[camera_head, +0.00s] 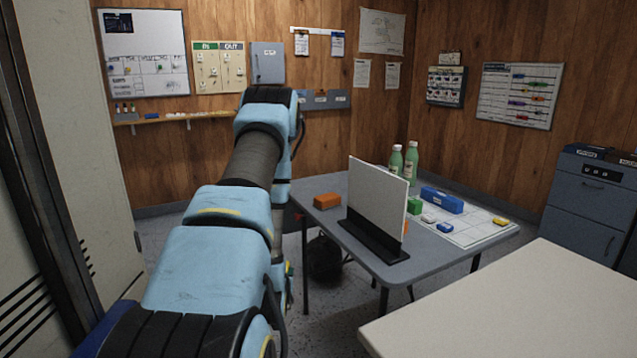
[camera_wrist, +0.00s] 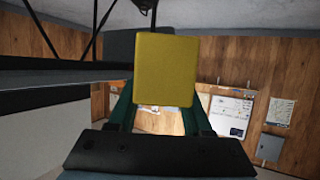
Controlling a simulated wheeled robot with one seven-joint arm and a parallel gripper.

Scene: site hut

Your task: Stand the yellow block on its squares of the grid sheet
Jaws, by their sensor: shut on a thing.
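A yellow block (camera_wrist: 167,70) fills the upper middle of the wrist view, held between the two dark green fingers of my gripper (camera_wrist: 160,104). The block appears clear of any surface. In the head view my arm hides the gripper and this block. The white grid sheet (camera_head: 470,235) lies on the right part of the grey table (camera_head: 345,240). An upright white panel partly hides the sheet.
The white panel (camera_head: 376,197) stands on a dark base across the table. An orange block (camera_head: 327,200) lies to its left. Green bottles (camera_head: 412,163) stand at the back. A pale worktop (camera_head: 530,305) is nearer, and a dark blue cabinet (camera_head: 590,205) stands at right.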

